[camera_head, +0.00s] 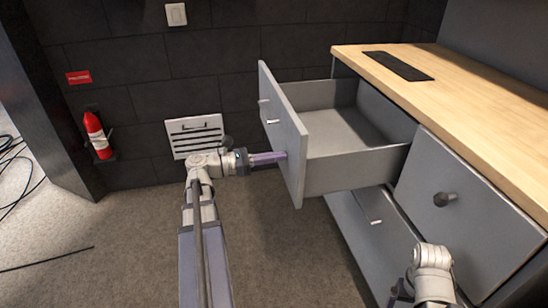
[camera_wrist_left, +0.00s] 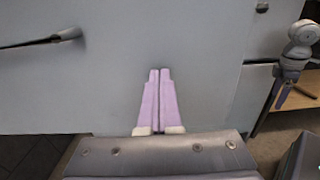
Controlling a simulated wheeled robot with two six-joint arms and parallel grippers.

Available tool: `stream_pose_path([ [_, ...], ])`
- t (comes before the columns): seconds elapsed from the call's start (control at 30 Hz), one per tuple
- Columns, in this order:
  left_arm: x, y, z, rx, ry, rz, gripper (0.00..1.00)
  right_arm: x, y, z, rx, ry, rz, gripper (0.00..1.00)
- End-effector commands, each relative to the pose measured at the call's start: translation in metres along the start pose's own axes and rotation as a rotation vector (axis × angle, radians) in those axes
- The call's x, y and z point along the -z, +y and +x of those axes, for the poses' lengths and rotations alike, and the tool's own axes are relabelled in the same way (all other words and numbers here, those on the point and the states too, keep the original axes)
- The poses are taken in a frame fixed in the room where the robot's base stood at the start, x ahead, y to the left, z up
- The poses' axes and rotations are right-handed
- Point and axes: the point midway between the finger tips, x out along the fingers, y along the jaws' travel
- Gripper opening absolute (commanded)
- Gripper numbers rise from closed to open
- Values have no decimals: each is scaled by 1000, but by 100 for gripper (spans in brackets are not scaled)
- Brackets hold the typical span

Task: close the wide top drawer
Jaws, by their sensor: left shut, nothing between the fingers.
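The wide top drawer (camera_head: 335,178) is pulled far out of the grey cabinet, and its inside looks empty. Its grey front panel (camera_head: 292,135) faces left and fills much of the left wrist view (camera_wrist_left: 60,100). Metal handles (camera_head: 272,121) stick out of the panel. My left gripper (camera_head: 283,156) is shut and empty, with its purple fingers pointing at the lower part of the panel, at or very near its face. The fingertips (camera_wrist_left: 159,71) show together in the left wrist view; contact is unclear. My right arm is at the lower right, its gripper (camera_wrist_left: 280,96) small in the left wrist view.
A wooden counter (camera_head: 460,85) with a dark inset plate (camera_head: 397,66) tops the cabinet. A lower drawer (camera_head: 375,235) and a door with a dark knob (camera_head: 445,199) are below. A fire extinguisher (camera_head: 97,135) hangs on the wall. The floor at left is mostly clear.

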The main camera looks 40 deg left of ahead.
Motion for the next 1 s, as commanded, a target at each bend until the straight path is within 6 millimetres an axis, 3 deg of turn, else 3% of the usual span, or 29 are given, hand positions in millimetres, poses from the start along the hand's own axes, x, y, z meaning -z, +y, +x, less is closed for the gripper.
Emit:
stream_pose_path([
  [0.27, 0, -2, 66, 8, 0, 0, 0, 0, 0, 0, 0, 0, 0, 92],
  [0.7, 0, 0, 215, 7, 0, 0, 0, 0, 0, 0, 0, 0, 0, 92],
  [1.0, 0, 0, 280, 3, 0, 0, 0, 0, 0, 0, 0, 0, 0, 92],
])
